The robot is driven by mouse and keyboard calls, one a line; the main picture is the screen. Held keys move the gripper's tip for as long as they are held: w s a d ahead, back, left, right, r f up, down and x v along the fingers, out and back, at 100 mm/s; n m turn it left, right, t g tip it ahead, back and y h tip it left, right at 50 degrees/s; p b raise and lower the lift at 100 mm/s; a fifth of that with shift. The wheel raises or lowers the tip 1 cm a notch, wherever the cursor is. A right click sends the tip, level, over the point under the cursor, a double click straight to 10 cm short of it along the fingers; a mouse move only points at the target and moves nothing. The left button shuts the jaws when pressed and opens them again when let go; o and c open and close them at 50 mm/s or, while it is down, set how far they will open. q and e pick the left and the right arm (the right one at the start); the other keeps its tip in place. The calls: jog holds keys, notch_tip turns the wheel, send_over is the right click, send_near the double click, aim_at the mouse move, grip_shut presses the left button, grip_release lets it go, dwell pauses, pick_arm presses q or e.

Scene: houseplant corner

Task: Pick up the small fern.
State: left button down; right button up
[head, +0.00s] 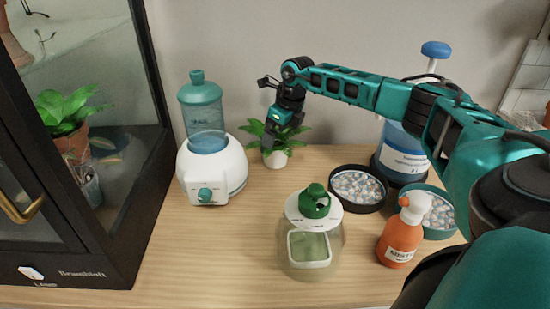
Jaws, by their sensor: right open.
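The small fern (285,147) stands upright in a small white pot (275,159) at the back of the wooden counter, near the wall. My right gripper (271,132) reaches in from the right and points down at the fern, overlapping its upper leaves in the head view. Its jaws are open. It hides part of the foliage, and I cannot tell whether it touches the leaves. My left gripper is out of view.
A white humidifier (213,170) with a teal tank stands left of the fern. A glass jar (310,245), an orange spray bottle (401,235), pebble trays (358,189) and a blue bottle (403,155) stand to the right. A black-framed cabinet (125,215) borders the left.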

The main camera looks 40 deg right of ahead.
aim_at(274, 147)
jog(key=b+x, duration=0.4)
jog(key=shift+s+a+f, duration=0.15)
jog(key=shift+s, duration=0.05)
jog(key=shift+w+f+b, duration=0.15)
jog(key=shift+f+b, duration=0.25)
jog(key=shift+r, duration=0.1)
jog(key=shift+c, duration=0.3)
jog(key=c, duration=1)
jog(key=shift+r, duration=0.1)
